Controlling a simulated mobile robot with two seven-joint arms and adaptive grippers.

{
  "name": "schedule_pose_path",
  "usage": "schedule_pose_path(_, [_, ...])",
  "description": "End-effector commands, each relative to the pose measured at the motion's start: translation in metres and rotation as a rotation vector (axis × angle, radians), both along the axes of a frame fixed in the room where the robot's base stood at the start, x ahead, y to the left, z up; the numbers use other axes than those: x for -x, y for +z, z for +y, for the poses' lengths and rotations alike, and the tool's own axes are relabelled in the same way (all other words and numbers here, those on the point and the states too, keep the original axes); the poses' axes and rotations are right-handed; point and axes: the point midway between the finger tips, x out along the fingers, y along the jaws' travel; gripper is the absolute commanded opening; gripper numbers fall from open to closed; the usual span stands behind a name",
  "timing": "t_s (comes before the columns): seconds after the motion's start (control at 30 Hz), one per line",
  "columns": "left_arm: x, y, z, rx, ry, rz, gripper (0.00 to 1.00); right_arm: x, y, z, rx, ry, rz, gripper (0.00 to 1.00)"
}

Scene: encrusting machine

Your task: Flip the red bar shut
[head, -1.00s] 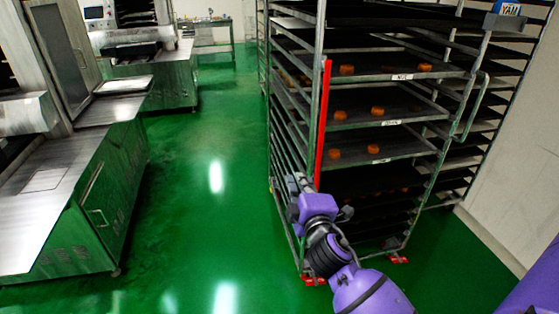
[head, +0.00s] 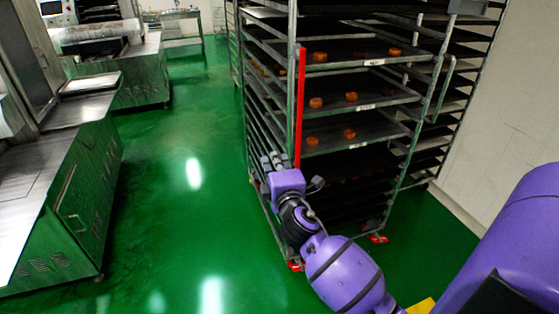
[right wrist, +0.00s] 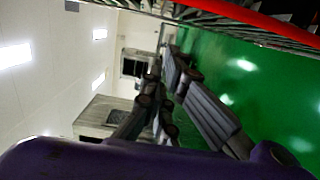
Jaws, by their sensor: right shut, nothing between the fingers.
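The red bar (head: 300,108) is a long thin strip standing upright along the front left post of the tray rack (head: 292,30). In the right wrist view the red bar (right wrist: 262,20) runs across the top right, to one side of the fingers. My right gripper (head: 271,160) is at the left of the bar's lower end, close to the rack's side. It is shut and empty; its grey fingers (right wrist: 168,78) show in the right wrist view. Whether it touches the bar cannot be told. My left gripper is not in view.
The rack holds dark trays with several orange-brown pieces, and has red-marked feet (head: 377,239). Steel machines (head: 70,190) stand along the left. The green floor (head: 185,130) between them and the rack is clear. A pale wall (head: 500,130) is at the right.

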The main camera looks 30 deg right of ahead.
Motion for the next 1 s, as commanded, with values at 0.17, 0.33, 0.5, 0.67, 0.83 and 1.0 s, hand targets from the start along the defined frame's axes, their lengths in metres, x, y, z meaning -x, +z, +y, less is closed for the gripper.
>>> schedule_pose_path(0.17, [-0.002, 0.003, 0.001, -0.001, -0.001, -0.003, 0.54, -0.039, 0.003, -0.014, 0.001, 0.0, -0.003, 0.0])
schedule_pose_path(0.33, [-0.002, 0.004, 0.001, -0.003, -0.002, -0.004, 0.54, -0.066, 0.002, -0.028, 0.001, -0.002, -0.001, 0.0])
schedule_pose_path(0.5, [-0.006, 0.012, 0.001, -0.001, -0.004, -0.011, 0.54, -0.047, 0.004, -0.047, 0.0, -0.001, -0.004, 0.0])
schedule_pose_path(0.67, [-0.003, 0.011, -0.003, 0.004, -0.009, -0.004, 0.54, -0.04, 0.002, -0.054, 0.0, 0.001, -0.003, 0.0])
schedule_pose_path(0.83, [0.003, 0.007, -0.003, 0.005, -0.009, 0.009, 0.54, -0.039, 0.001, -0.055, -0.001, 0.001, -0.001, 0.0])
schedule_pose_path(1.0, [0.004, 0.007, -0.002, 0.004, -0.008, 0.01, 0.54, -0.039, 0.001, -0.055, -0.001, 0.001, -0.001, 0.0])
